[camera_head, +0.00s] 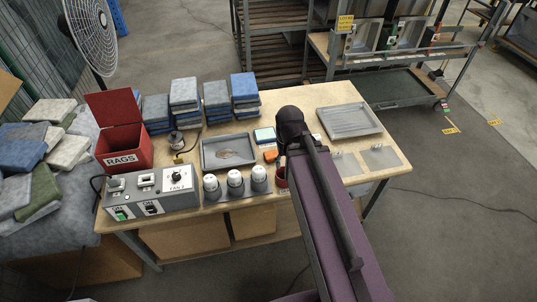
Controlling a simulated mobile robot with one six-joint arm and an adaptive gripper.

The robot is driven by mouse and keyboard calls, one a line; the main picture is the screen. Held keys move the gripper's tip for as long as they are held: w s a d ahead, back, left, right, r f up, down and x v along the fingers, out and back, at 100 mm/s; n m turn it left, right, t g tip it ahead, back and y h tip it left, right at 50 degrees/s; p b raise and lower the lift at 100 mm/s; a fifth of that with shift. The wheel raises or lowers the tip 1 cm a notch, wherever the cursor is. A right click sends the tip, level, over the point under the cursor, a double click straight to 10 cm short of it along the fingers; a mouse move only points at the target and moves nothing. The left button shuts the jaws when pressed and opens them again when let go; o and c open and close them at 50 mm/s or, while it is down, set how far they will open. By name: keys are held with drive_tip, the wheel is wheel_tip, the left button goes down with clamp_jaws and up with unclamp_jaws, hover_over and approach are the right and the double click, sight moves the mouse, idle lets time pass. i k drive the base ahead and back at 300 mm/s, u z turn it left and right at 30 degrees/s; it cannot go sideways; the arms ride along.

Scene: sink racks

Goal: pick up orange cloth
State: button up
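A small orange item (270,156), likely the orange cloth, lies on the wooden table just left of my arm. It is too small here to make out its folds. My purple arm reaches from the bottom right up over the table, and its dark rounded joint is close to the right of the orange item. My gripper's fingers do not show; they may be hidden behind the arm.
A grey tray (229,152) and a blue-edged pad (264,135) are near the orange item. Three white-capped jars (235,182), a red cup (281,178), a control box (152,193), a red RAGS bin (123,147) and folded cloth stacks (184,101) crowd the left. Another tray (349,120) is right.

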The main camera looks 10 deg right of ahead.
sight(270, 156)
drive_tip(key=i, duration=0.85)
drive_tip(key=z, duration=0.05)
